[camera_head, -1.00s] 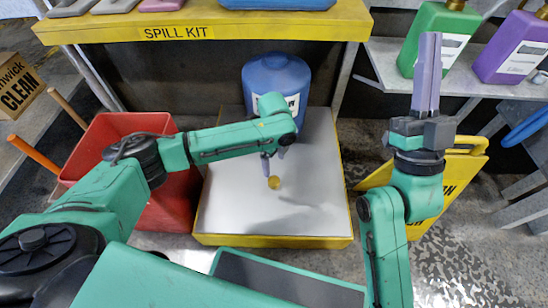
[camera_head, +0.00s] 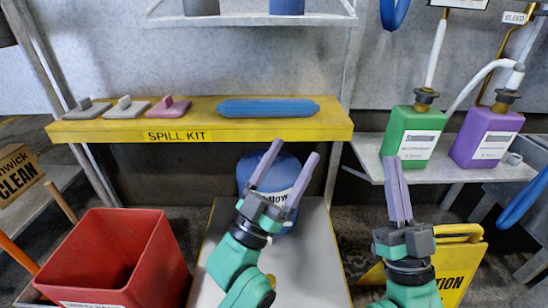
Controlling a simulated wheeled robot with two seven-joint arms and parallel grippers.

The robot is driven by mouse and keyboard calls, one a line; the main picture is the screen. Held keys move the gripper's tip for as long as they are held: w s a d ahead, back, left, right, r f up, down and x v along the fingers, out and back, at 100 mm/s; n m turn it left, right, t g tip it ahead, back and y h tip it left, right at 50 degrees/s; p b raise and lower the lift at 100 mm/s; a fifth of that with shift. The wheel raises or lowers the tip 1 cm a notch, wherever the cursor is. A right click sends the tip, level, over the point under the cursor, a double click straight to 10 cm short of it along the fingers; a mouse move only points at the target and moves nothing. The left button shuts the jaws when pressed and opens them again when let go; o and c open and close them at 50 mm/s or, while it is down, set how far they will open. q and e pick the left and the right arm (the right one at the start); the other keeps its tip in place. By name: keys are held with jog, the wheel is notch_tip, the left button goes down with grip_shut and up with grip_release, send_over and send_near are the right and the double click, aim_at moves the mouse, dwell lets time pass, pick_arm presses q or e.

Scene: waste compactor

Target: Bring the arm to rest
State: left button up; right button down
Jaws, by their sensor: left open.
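My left gripper (camera_head: 284,183) points up in front of the blue container (camera_head: 252,168). Its two purple-grey fingers are spread apart with nothing between them. The container stands at the back of the white-topped platform (camera_head: 305,265) and is partly hidden by the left gripper. My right gripper (camera_head: 391,160) points straight up at the right, in front of the lower right shelf. Its fingers look close together with nothing seen between them, and I cannot tell whether they touch.
A yellow SPILL KIT shelf (camera_head: 300,128) holds several pads and a blue roll (camera_head: 268,107). Green (camera_head: 411,137) and purple (camera_head: 486,138) jugs stand on the right shelf. A red bin (camera_head: 112,258) is at lower left. A yellow sign (camera_head: 460,265) stands behind the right arm.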

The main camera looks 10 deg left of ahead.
pick_arm(q)
jog(key=shift+s+a+r+n+t+y, duration=0.3)
jog(key=shift+s+a+n+t, duration=0.1)
jog(key=shift+a, duration=0.25)
jog(key=shift+s+a+r+n+t+y, duration=0.3)
jog(key=shift+s+a+t, duration=0.1)
jog(key=shift+a, duration=0.2)
